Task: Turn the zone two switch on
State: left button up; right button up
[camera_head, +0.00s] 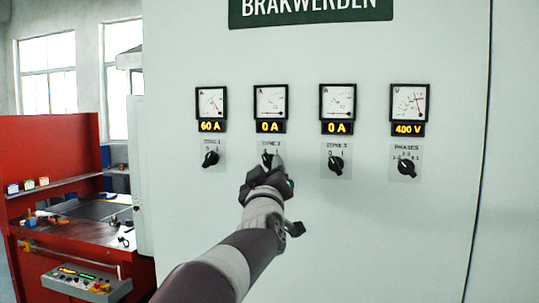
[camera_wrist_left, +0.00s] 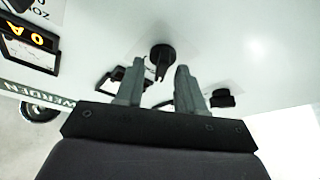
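The zone two switch (camera_head: 266,158) is a black rotary knob on the pale cabinet, marked 0 and 1, below a meter and a display (camera_head: 270,127) reading 0 A. My left gripper (camera_head: 271,167) is right in front of it and hides part of it, so its pointer is hard to read. In the left wrist view, the left gripper (camera_wrist_left: 158,75) is open, its two grey fingers apart. A black knob (camera_wrist_left: 162,53) stands from the panel just beyond the gap between the fingertips; no grip on it shows. My right gripper is not in view.
The zone one switch (camera_head: 210,158) is to the left under 60 A. The zone three switch (camera_head: 336,164) and phases switch (camera_head: 406,167) are to the right, under 0 A and 400 V. A red workbench (camera_head: 60,160) stands at far left.

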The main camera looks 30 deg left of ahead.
pick_arm(q)
jog(key=shift+w+a, duration=0.35)
jog(key=shift+s+d+r, duration=0.1)
jog(key=shift+r, duration=0.05)
grip_shut()
